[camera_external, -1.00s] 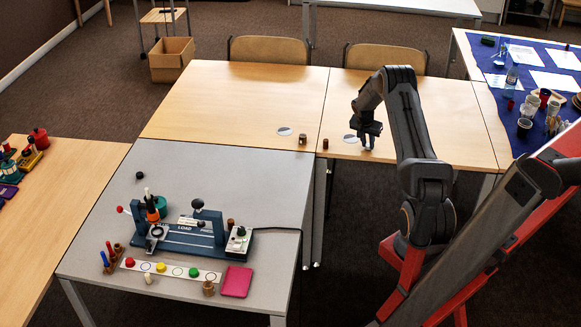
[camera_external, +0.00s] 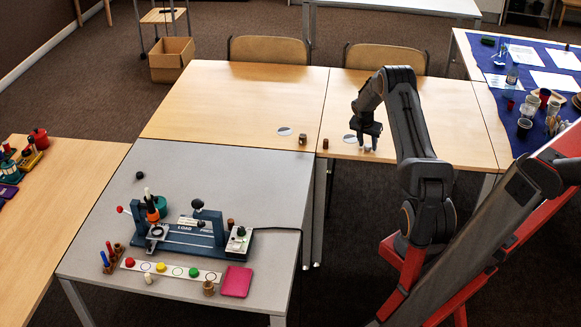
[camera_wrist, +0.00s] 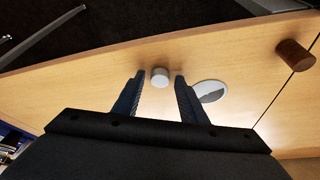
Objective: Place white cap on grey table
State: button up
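The white cap (camera_wrist: 160,77) stands on the wooden table, between and just ahead of my fingertips in the wrist view. A gap shows on each side of it. My gripper (camera_wrist: 160,82) is open and points down at the table near its front edge. In the external view my gripper (camera_external: 368,148) hangs low over the wooden table, and the cap is small and mostly hidden by the fingers. The grey table (camera_external: 245,170) is to the left and nearer the camera, with a bare area at its back.
A blue press fixture (camera_external: 185,238), a marked strip (camera_external: 208,276) and a pink pad (camera_external: 237,281) occupy the grey table's front. A white disc (camera_wrist: 210,91) and a brown cylinder (camera_wrist: 294,54) are near my gripper on the wooden table (camera_external: 240,100).

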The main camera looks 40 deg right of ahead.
jog(key=b+v, duration=0.2)
jog(key=v, duration=0.6)
jog(key=s+a+r+n+y, duration=0.1)
jog(key=s+a+r+n, duration=0.1)
jog(key=a, duration=0.5)
jog(key=s+a+r+n, duration=0.1)
jog(key=s+a, duration=0.1)
jog(key=a, duration=0.4)
jog(key=s+a+r+n+y, duration=0.1)
jog(key=s+a+n, duration=0.2)
jog(key=s+a, duration=0.4)
jog(key=s+a+r+n+y, duration=0.1)
jog(key=s+a+r+n, duration=0.1)
jog(key=s+a, duration=0.6)
jog(key=a+n, duration=0.1)
jog(key=a, duration=0.5)
jog(key=shift+s+n+g, duration=0.25)
jog(key=shift+n+g, duration=0.15)
jog(key=shift+o, duration=0.9)
jog(key=s+a+n, duration=0.1)
jog(key=s+a, duration=0.2)
jog(key=s, duration=0.3)
jog(key=s+a+n+y, duration=0.1)
jog(key=s+a+n, duration=0.1)
jog(key=s+a, duration=0.2)
jog(key=shift+s+f+g, duration=0.3)
jog(key=shift+s+g, duration=0.1)
jog(key=shift+s, duration=0.65)
